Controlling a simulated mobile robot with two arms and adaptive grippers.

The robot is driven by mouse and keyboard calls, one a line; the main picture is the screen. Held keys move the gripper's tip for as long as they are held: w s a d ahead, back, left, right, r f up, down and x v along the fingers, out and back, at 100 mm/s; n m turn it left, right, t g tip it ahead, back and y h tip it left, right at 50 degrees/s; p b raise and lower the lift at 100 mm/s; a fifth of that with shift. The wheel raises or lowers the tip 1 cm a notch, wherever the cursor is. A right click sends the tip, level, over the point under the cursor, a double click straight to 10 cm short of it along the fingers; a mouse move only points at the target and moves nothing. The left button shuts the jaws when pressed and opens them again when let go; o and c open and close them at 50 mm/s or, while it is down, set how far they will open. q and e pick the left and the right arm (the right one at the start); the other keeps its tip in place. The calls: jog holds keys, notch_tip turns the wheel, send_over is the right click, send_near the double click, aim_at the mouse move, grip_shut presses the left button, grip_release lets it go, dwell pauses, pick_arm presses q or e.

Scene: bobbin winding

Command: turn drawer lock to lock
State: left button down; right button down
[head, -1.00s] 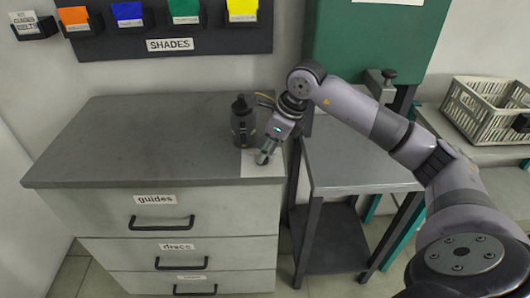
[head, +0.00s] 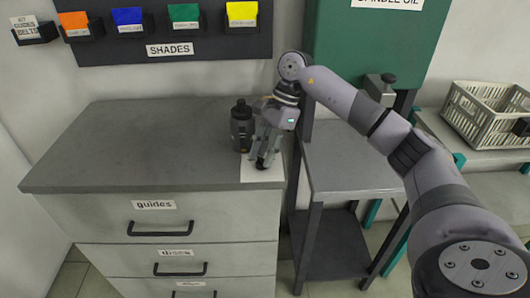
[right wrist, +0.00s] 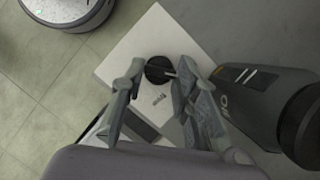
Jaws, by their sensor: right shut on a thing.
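The drawer lock (right wrist: 158,70) shows in the right wrist view as a dark round knob with a thin light pointer towards the right. It sits on a white plate (right wrist: 125,55) with a small printed mark below the knob. In the head view the white plate (head: 262,177) lies at the front right corner of the drawer cabinet's top. My right gripper (head: 261,163) points down over it. In the right wrist view my right gripper (right wrist: 159,72) is shut on the knob, a finger on each side. My left gripper is not in view.
A dark bottle (head: 242,126) stands close left of my right gripper.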

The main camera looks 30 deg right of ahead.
jog(key=shift+w+n+g, duration=0.1)
jog(key=shift+n+g, duration=0.4)
jog(key=shift+n, duration=0.7)
jog(key=c, duration=1.2)
grip_release()
jog(key=shift+c, duration=0.2)
jog(key=shift+r, duration=0.1)
jog(key=v, duration=1.2)
jog(key=shift+a, duration=0.15)
